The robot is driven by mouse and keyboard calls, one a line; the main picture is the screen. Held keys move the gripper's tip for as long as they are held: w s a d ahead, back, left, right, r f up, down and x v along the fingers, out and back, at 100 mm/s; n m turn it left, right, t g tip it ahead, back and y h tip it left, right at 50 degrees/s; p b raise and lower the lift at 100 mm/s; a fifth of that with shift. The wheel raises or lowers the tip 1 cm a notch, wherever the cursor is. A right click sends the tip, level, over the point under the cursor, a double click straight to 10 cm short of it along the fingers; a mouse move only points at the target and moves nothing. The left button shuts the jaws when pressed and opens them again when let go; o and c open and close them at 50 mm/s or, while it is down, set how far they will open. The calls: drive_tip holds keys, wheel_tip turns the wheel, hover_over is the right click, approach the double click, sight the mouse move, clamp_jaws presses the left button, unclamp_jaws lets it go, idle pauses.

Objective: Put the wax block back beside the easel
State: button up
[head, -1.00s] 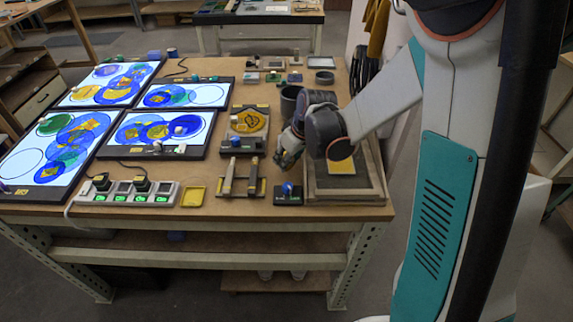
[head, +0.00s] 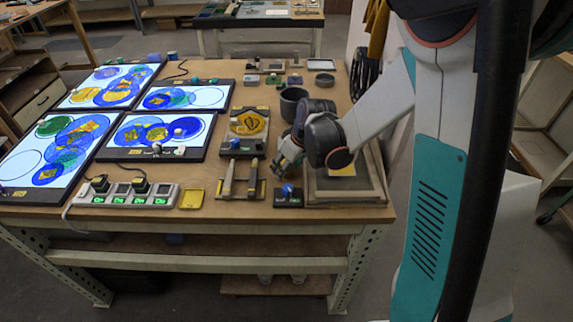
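My gripper (head: 286,166) hangs over the right part of the workbench, pointing down just above a small black base with a blue knob-like piece (head: 287,190). Its fingers are small and dark here, and their gap cannot be made out. A yellow block (head: 343,169) lies on the wooden framed board (head: 345,194), partly hidden by my wrist; it may be the wax block, but I cannot be sure. A dark stand with an amber glass piece (head: 248,122) is left of my gripper; I cannot tell whether it is the easel.
A dark round pot (head: 291,103) stands behind my gripper. A wooden two-bar rest (head: 240,184) and a yellow tray (head: 192,193) lie to the left. Lit panels with coloured glass (head: 157,134) fill the bench's left side. A power strip (head: 124,197) lies along the front.

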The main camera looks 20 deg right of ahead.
drive_tip(key=p+v, duration=0.4)
drive_tip(key=v, duration=0.8)
drive_tip(key=s+a+r+m+t+h, duration=0.1)
drive_tip(key=s+r+m, duration=0.1)
drive_tip(key=s+r, duration=0.3)
drive_tip(key=s+a+r+m+t+h, duration=0.1)
drive_tip(key=s+r, duration=0.5)
drive_tip(key=s, duration=0.7)
drive_tip(key=shift+s+m+t, duration=0.4)
drive_tip(key=shift+m+t, duration=0.1)
drive_tip(key=shift+m, duration=0.7)
